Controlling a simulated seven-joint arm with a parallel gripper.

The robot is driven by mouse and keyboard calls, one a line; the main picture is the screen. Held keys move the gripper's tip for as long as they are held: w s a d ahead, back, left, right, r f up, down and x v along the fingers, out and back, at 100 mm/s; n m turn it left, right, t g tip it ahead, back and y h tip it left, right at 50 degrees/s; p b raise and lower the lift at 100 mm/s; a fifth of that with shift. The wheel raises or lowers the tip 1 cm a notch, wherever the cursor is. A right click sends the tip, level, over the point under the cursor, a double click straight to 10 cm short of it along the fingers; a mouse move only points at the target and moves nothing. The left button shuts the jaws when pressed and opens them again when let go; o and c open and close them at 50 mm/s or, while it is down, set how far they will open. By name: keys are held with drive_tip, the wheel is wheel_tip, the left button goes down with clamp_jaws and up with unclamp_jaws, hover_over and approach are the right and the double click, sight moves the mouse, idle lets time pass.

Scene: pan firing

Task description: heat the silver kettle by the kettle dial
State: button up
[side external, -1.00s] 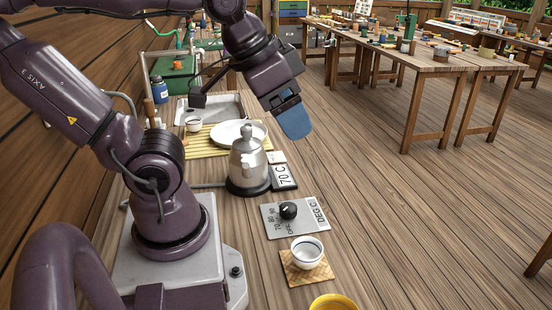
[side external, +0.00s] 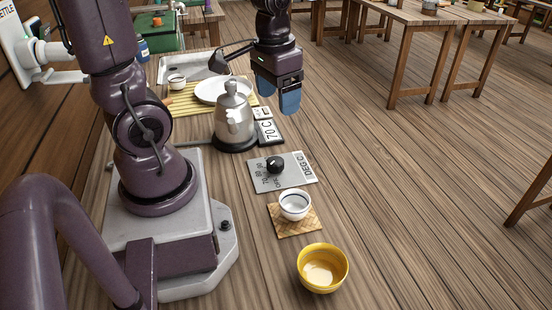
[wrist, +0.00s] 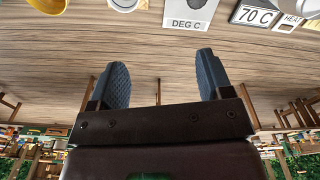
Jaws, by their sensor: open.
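The silver kettle (side external: 233,122) stands upright on its black base (side external: 236,145), in front of my arm. A display reading 70 C (side external: 269,131) lies beside the base, and it also shows in the wrist view (wrist: 256,15). The kettle dial is a black knob (side external: 275,165) on a grey plate (side external: 299,173) marked DEG C with printed numbers. In the wrist view the plate (wrist: 186,20) is cut by the top edge. My gripper (side external: 279,106) is open and empty, with blue fingers pointing down, above and to the right of the kettle. In the wrist view its fingers (wrist: 157,85) are wide apart.
A white cup (side external: 294,205) sits on a woven mat (side external: 311,224) nearer than the dial plate. A yellow bowl (side external: 322,268) stands nearest. Behind the kettle are a white plate (side external: 209,91), a small cup (side external: 177,81) and a metal tray (side external: 203,67).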

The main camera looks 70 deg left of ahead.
drive_tip(key=g, duration=0.2)
hover_over(277, 160)
drive_tip(key=s+d, duration=0.1)
drive_tip(key=s, duration=0.1)
wheel_tip(277, 160, down, 10)
drive_tip(key=w+a+m+t, duration=0.1)
drive_tip(key=w+m, duration=0.1)
wheel_tip(277, 160, down, 14)
drive_tip(key=shift+r, duration=0.1)
drive_tip(key=c, duration=0.9)
